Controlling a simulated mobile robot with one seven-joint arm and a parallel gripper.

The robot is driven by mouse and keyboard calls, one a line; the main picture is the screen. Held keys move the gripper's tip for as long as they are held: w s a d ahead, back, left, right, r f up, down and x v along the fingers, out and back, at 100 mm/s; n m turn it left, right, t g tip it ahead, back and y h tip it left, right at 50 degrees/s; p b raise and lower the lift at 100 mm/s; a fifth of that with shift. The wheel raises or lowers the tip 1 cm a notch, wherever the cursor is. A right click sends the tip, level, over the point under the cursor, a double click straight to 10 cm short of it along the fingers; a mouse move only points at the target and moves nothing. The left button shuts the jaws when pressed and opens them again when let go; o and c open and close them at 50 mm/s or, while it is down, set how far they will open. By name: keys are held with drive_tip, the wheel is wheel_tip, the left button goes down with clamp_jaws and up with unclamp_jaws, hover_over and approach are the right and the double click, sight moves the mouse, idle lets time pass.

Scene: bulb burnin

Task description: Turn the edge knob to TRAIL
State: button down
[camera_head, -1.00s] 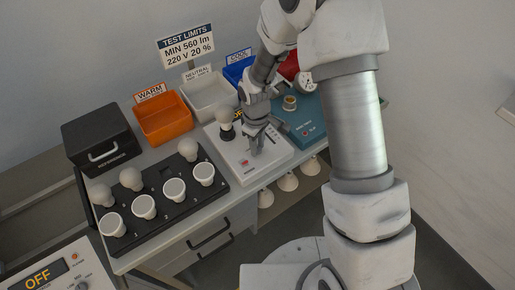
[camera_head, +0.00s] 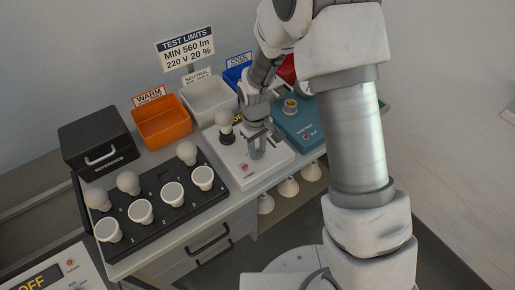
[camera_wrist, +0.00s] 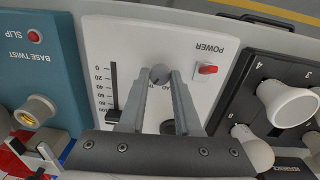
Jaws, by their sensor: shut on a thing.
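The edge knob (camera_wrist: 159,74) is a small round dark-grey knob on the white tester panel (camera_wrist: 205,37). Its lettering is upside down in the wrist view and partly covered by my fingers; only bits such as "AD" and "TR" show beside them. My gripper (camera_wrist: 160,81) has its two fingertips on either side of the knob, shut on it. The pointer direction is not clear. In the head view my gripper (camera_head: 257,153) reaches down onto the white tester (camera_head: 278,166), and hides the knob.
A slider (camera_wrist: 113,88) with a scale and a red power switch (camera_wrist: 207,69) flank the knob. A bulb (camera_head: 225,122) stands on the tester's left rear. A black bulb tray (camera_head: 150,235) lies left, a teal base-twist box (camera_head: 312,128) right.

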drive_tip(key=c, duration=0.6)
unclamp_jaws()
drive_tip(key=shift+r, duration=0.1)
wheel_tip(320, 180, up, 17)
drive_tip(key=p, duration=0.1)
drive_tip(key=shift+s+a+r, duration=0.15)
drive_tip(key=shift+s+a, duration=0.05)
drive_tip(key=shift+a, duration=0.05)
